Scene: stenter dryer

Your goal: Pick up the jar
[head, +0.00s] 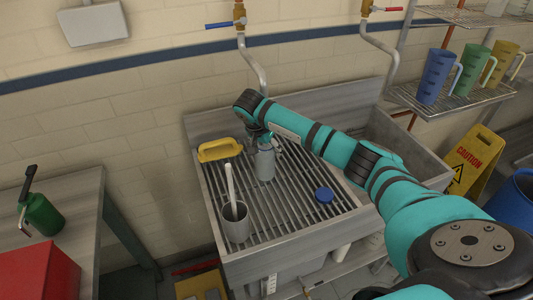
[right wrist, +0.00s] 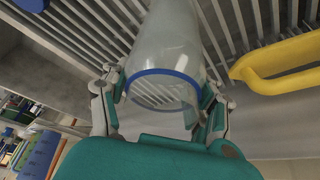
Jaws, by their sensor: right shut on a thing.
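The jar (head: 265,166) is a clear, greyish vessel standing on the slatted drainboard of the sink, near its back edge. In the right wrist view the jar (right wrist: 168,45) shows a blue-rimmed open mouth towards the camera. My right gripper (head: 267,142) reaches down to the jar's upper part from the right. In the right wrist view its two fingers (right wrist: 160,95) are closed against opposite sides of the jar near the rim. The jar looks empty, with slats visible through it. My left gripper is not in view.
A yellow-handled item (head: 219,150) lies just left of the jar. A grey cup (head: 236,222) with a white stick stands in front, and a blue lid (head: 323,194) lies to the right on the drainboard (head: 290,225). Taps hang above. A shelf with coloured jugs (head: 437,78) is at right.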

